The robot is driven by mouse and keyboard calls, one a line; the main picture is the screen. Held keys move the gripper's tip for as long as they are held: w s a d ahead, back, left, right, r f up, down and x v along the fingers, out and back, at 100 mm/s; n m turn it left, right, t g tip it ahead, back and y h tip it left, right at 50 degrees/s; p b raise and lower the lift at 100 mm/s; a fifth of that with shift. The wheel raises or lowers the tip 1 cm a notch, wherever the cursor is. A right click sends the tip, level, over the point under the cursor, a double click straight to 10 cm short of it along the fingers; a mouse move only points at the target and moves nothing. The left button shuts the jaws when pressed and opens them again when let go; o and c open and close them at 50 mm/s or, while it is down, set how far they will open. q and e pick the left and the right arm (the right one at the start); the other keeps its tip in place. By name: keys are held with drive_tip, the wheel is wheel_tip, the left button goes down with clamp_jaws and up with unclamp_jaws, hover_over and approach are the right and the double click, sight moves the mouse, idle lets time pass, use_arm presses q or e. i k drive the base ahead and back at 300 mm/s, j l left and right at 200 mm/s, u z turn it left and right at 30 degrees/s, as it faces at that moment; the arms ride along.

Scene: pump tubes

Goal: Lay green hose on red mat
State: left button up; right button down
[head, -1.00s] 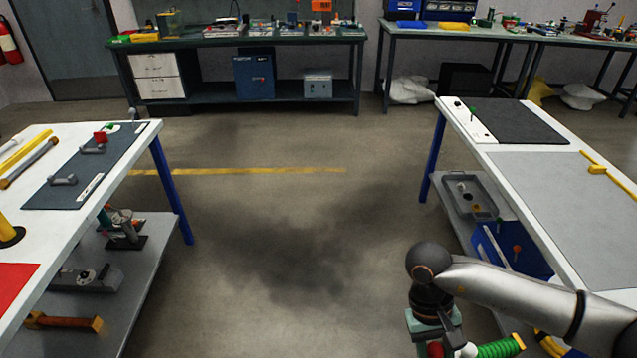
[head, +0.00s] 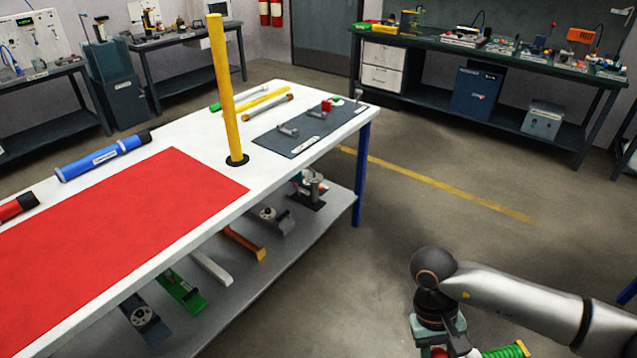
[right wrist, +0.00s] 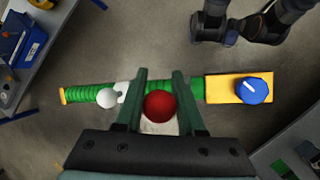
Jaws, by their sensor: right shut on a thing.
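The green hose (right wrist: 91,95) is ribbed, with a yellow block and blue knob at one end and a yellow tip at the other. My right gripper (right wrist: 158,82) is shut on its middle and holds it over open floor. Beside the fingers are a red ball and a white ball. In the head view only part of the hose (head: 504,351) shows at the bottom right edge, below my right arm. The red mat (head: 110,245) lies flat and bare on the white table at the left. My left gripper is not in view.
A yellow post (head: 226,95) stands upright on the table beyond the mat. A blue tube (head: 102,158) and a red tube (head: 15,206) lie along the far edge. A grey mat (head: 305,132) holds small parts. Open floor lies between the table and my right arm.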

sight(89, 256)
drive_tip(key=u, duration=1.25)
